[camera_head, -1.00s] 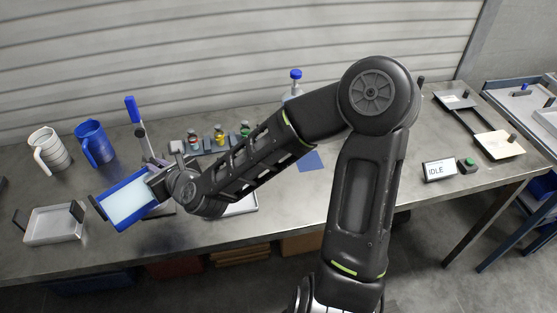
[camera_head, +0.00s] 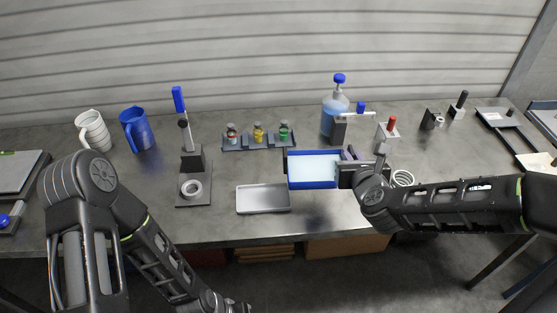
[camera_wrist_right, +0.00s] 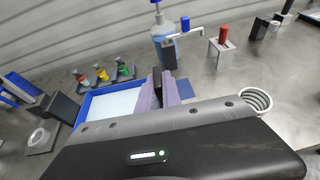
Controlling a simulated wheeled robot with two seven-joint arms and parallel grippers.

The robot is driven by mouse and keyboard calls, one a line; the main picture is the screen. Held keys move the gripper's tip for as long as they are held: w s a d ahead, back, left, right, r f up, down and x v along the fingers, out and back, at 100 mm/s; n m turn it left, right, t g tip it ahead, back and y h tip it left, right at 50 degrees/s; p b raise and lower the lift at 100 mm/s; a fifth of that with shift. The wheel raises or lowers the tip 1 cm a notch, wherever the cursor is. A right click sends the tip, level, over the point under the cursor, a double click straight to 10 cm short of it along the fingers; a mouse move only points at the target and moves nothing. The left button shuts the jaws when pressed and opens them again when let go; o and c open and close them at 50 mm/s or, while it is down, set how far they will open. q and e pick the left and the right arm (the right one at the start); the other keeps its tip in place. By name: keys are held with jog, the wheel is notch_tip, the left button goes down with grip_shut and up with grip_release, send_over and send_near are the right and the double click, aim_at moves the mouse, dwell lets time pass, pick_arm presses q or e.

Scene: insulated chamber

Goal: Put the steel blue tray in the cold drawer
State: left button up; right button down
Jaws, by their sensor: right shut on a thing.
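The blue tray (camera_head: 315,184) has a pale, whitish inside. It is roughly level over the middle of the bench; whether it touches the bench cannot be told. My right gripper (camera_head: 349,167) is shut on its right end. In the right wrist view the tray (camera_wrist_right: 84,106) lies left of the lavender finger pads of my right gripper (camera_wrist_right: 163,92). My left arm's far end (camera_head: 235,305) shows at the bottom of the head view, low before the bench; its jaws cannot be made out. I see no cold drawer that I can identify.
A grey tray (camera_head: 263,199) lies just left of the blue tray. Behind stand a vial rack (camera_head: 258,143) and a blue-capped bottle (camera_head: 335,112). A stand with a blue-topped post (camera_head: 193,160), a blue jug (camera_head: 137,130) and a white jug (camera_head: 93,132) are left. A white coil (camera_head: 403,178) sits right.

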dwell(0.3)
jog(key=w+d+y+b, duration=0.1)
jog(key=w+d+b, duration=0.2)
jog(key=w+b, duration=0.8)
jog(key=shift+w+d+f+n+b, duration=0.25)
jog(key=shift+f+n+b, duration=0.1)
jog(key=shift+b, duration=0.35)
notch_tip(320, 180, down, 6)
jog(key=b, duration=0.1)
jog(key=shift+f, duration=0.2)
